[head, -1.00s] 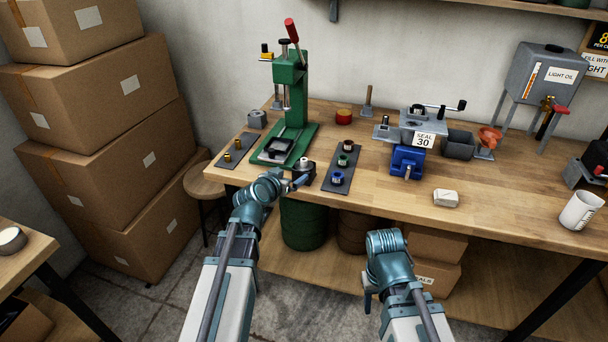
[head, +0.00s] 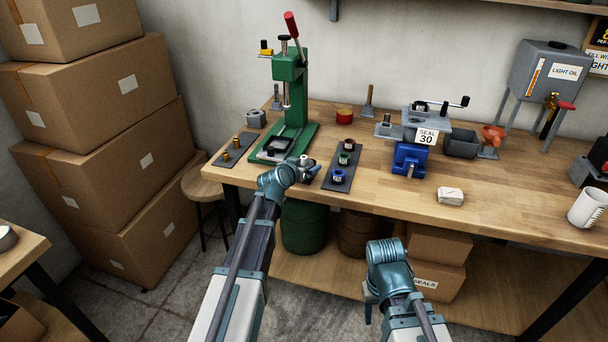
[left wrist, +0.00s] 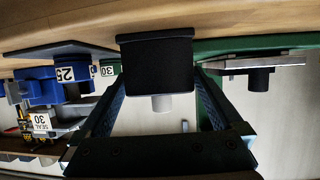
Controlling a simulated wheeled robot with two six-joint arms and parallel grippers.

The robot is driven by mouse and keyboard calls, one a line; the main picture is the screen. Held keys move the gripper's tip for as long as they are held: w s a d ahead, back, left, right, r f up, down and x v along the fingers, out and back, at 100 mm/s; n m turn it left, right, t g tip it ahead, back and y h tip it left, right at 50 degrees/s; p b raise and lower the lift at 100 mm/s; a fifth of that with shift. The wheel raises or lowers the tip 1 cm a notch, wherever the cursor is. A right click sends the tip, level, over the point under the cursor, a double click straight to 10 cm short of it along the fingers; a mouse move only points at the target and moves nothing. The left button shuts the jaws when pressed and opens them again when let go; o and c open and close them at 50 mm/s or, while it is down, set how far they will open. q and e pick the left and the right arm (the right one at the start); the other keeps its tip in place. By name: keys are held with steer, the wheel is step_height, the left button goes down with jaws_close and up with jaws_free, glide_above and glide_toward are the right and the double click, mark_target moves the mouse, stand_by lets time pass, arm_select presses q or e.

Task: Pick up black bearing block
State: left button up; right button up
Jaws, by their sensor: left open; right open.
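The black bearing block (head: 309,170) sits at the front edge of the bench, mostly hidden behind my left gripper in the head view. In the left wrist view the black block (left wrist: 157,65) is in the middle, with a light grey cylinder (left wrist: 162,102) on it. My left gripper (head: 296,171) is open, its two dark fingers on either side of the block in the left wrist view (left wrist: 157,100). Gaps show between block and fingers, though I cannot tell how deep it sits. My right gripper (head: 370,308) is open and empty, hanging low in front of the bench.
The green press (head: 292,90) stands behind the block. A dark mat (head: 342,172) with several small ringed parts lies to its right, and another mat with brass pieces (head: 226,155) to its left. A blue fixture (head: 409,160) and white block (head: 450,196) stand farther right.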

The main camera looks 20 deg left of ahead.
mark_target(304, 156)
arm_select(q)
steer(key=shift+w, duration=0.2)
steer(key=shift+c, duration=0.2)
jaws_close()
stand_by(0.4)
step_height(304, 156, up, 4)
steer(key=p, duration=0.4)
steer(key=shift+f, duration=0.15)
steer(key=s+d+r+p, duration=0.1)
steer(key=s+d, duration=0.8)
steer(key=s, duration=0.3)
steer(key=shift+s+d+r, duration=0.15)
steer(key=shift+s+d, duration=0.15)
steer(key=shift+d, duration=0.1)
